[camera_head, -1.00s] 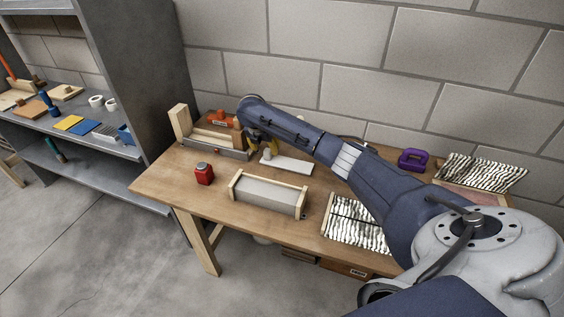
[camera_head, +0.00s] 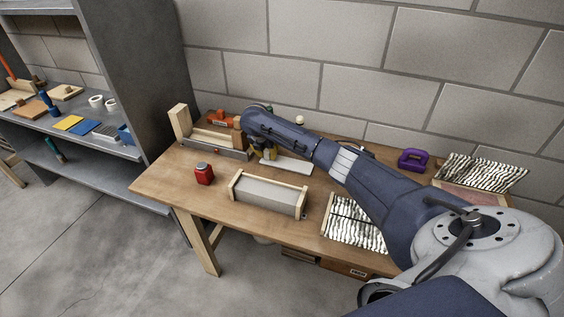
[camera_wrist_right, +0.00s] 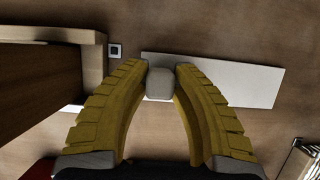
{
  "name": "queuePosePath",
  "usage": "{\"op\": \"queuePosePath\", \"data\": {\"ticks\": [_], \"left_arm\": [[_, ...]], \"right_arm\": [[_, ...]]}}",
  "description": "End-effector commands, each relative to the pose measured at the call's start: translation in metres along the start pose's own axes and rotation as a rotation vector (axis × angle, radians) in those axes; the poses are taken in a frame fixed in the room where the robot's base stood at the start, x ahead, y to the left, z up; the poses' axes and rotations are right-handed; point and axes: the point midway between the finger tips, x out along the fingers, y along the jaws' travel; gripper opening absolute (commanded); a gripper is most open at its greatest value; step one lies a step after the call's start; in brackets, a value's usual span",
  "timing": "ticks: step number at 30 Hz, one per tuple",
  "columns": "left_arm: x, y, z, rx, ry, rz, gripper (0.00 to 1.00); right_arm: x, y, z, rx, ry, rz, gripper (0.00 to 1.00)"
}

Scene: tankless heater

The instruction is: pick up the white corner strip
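The white corner strip (camera_head: 293,164) lies flat on the workbench (camera_head: 160,185), partly hidden by my right arm in the head view. In the right wrist view the strip (camera_wrist_right: 235,82) runs left to right, with a pale grey rounded block (camera_wrist_right: 160,83) at its middle-left. My right gripper (camera_wrist_right: 161,72) has its yellow fingertips on either side of this block, very close to it. I cannot tell whether they press on it. In the head view the right gripper (camera_head: 268,153) is over the strip's left part. My left gripper is not in view.
A wooden-ended grey box (camera_head: 268,194) and a red container (camera_head: 204,173) stand in front of the strip. A wooden frame (camera_head: 212,140) is to its left. Crinkled foil panels (camera_head: 352,226) and a purple object (camera_head: 413,159) lie to the right. A block wall is behind.

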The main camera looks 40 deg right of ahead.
Motion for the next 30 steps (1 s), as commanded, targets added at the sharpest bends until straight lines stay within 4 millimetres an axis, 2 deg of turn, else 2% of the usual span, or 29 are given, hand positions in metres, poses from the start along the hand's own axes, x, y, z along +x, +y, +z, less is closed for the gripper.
{"op": "queuePosePath", "data": {"ticks": [1,5,20,25,30], "left_arm": [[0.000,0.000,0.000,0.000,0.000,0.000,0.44],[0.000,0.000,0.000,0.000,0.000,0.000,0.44],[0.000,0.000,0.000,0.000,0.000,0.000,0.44],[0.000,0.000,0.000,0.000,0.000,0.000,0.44],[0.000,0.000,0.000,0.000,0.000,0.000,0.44]], "right_arm": [[0.000,0.000,0.000,0.000,0.000,0.000,0.15],[0.000,0.000,0.000,0.000,0.000,0.000,0.00],[-0.004,0.000,0.002,0.000,-0.001,0.000,0.00],[-0.016,0.000,0.008,0.001,-0.001,0.002,0.00],[-0.041,0.000,0.018,0.001,-0.002,0.002,0.00]]}}
